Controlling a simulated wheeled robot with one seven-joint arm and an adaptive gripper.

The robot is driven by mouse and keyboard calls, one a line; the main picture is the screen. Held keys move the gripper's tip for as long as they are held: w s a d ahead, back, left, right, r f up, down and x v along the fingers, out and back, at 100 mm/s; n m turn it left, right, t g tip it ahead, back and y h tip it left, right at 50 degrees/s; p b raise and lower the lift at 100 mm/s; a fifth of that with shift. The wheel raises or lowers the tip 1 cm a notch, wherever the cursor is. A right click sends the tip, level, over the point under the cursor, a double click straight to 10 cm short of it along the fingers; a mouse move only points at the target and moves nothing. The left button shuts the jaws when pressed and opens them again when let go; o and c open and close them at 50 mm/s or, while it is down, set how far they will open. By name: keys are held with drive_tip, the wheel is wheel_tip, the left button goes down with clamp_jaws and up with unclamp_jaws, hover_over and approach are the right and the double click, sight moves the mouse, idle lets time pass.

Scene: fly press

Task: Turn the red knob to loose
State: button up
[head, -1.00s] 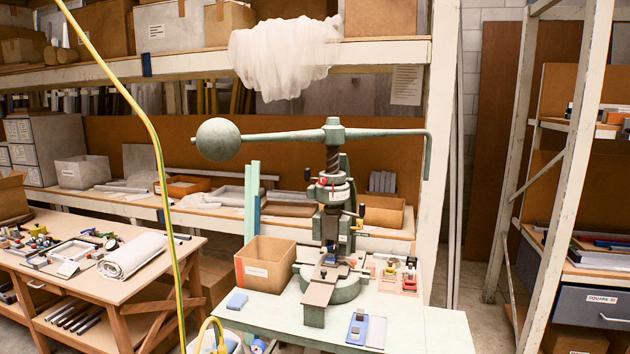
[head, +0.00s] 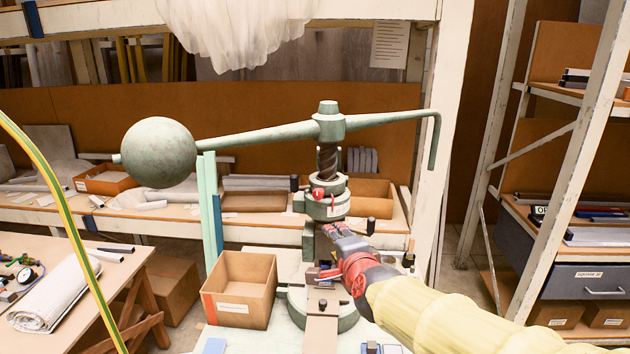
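The fly press (head: 328,125) is grey-green, with a large ball weight (head: 158,152) at the left end of its arm and a bent handle (head: 436,160) at the right. A small red knob (head: 318,193) sits on the front of the collar under the screw. A red pointer or edge shows beside it; its markings are too small to read. My gripper (head: 331,232) is just below and slightly right of the knob, in front of the press body, and looks apart from it. My arm comes in from the lower right. The finger gap is too small and dark to judge.
A cardboard box (head: 240,290) stands on the press bench left of the base. Green upright strips (head: 210,205) stand behind it. A yellow-green cable (head: 62,215) crosses the left side. A shelf post (head: 437,60) rises behind right.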

drive_tip(key=w+a+r+m+t+h+p, duration=0.2)
drive_tip(key=w+a+r+m+p, duration=0.15)
drive_tip(key=w+m, duration=0.3)
drive_tip(key=m+t+h+p, duration=0.2)
drive_tip(key=m+h, duration=0.2)
drive_tip(key=m, duration=0.4)
approach(318, 196)
drive_tip(key=w, duration=0.6)
drive_tip(key=w+d, duration=0.1)
drive_tip(key=w, duration=0.2)
drive_tip(key=shift+w+d+f, duration=0.1)
drive_tip(key=shift+d, duration=0.05)
drive_tip(key=shift+c, duration=1.2)
drive_tip(key=c, duration=0.7)
clamp_jaws()
